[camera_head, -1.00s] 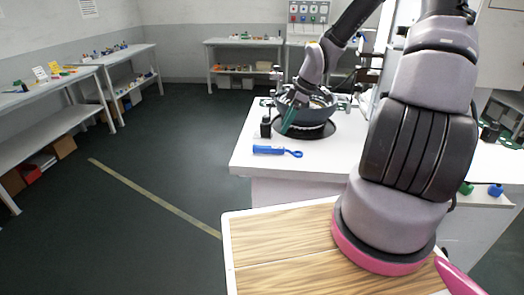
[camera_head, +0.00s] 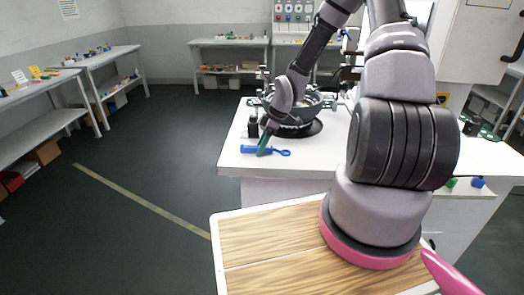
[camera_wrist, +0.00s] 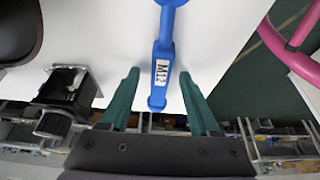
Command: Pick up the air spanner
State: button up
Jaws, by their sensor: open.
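The blue air spanner (camera_head: 266,151) lies flat on the white table, near its front left edge. In the wrist view the spanner (camera_wrist: 162,75) shows a blue handle with a white label reading "M12", and its ring end is cut off at the top. My gripper (camera_head: 262,152) reaches down over the spanner's handle. In the wrist view my gripper (camera_wrist: 158,80) has its two green fingers apart, one on each side of the handle, with white table visible between each finger and the handle. I cannot tell the exact height of the fingertips above the table.
A black device (camera_wrist: 68,90) stands on the table left of the fingers. A round grey housing on a black base (camera_head: 308,128) stands behind the spanner. The white table (camera_head: 236,166) is clear in front. A wood-topped surface (camera_head: 270,235) is nearer to me.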

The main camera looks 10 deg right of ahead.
grip_shut()
notch_tip(320, 180, up, 10)
jog(key=c, duration=0.8)
grip_release()
grip_shut()
dwell(0.8)
